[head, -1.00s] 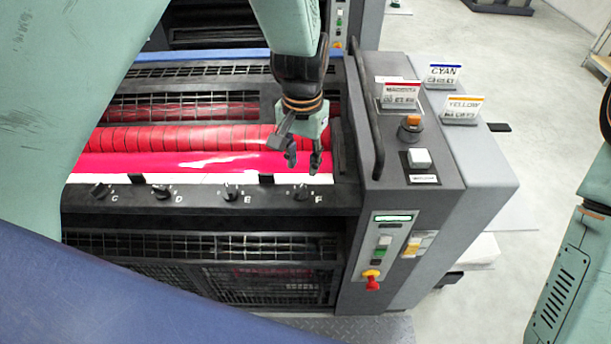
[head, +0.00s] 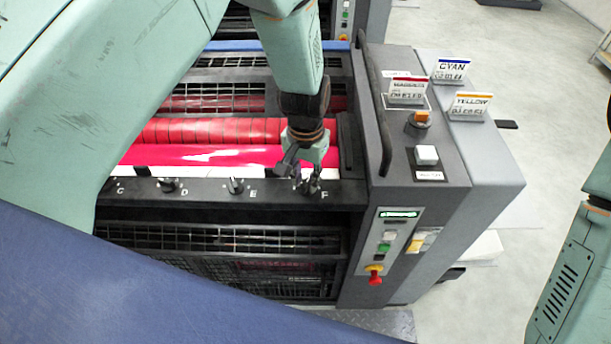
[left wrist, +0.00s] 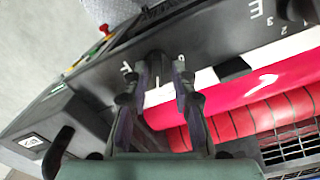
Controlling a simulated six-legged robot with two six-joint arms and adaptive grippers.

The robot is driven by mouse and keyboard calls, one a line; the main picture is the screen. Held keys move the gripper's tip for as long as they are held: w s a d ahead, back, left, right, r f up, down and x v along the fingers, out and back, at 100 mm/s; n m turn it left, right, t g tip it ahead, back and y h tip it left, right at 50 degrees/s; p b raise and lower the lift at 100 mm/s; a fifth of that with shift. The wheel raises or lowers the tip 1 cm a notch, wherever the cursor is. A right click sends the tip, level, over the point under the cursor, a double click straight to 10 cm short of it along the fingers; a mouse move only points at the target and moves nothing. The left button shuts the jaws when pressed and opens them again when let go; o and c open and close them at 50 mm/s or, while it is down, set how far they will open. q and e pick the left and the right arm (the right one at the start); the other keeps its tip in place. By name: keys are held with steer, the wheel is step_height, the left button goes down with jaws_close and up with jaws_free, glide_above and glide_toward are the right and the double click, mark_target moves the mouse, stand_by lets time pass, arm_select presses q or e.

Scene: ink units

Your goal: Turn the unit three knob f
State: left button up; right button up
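Knob F (head: 312,187) is a small dark knob at the right end of the black knob strip (head: 210,195), in front of the magenta roller. In the head view it is mostly hidden by my left gripper (head: 306,182), whose fingertips are down at the strip. In the left wrist view the two fingers stand apart, with the dark knob F (left wrist: 155,66) between the tips of my left gripper (left wrist: 154,80). I cannot see clear contact on either side. My right gripper is out of view.
Knob E (head: 235,185) and knob D (head: 168,184) stand left along the strip. The magenta sign (head: 407,90) is on the grey side cabinet. A dark handrail (head: 375,110) rises right of the gripper. A red emergency button (head: 375,276) is on the cabinet's front.

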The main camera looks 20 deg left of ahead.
arm_select(q)
steer(key=shift+s+d+r, duration=0.15)
steer(key=shift+s+d, duration=0.05)
steer(key=shift+s, duration=0.1)
jaws_close()
steer(key=shift+w+a, duration=0.1)
steer(key=shift+n, duration=0.3)
steer(key=n, duration=0.3)
steer(key=shift+n, duration=0.4)
steer(key=n, duration=0.4)
steer(key=n+b, duration=0.1)
steer(key=n, duration=0.5)
steer(key=shift+w, duration=0.1)
steer(key=n, duration=0.5)
steer(key=shift+n+b, duration=0.3)
steer(key=shift+n, duration=0.1)
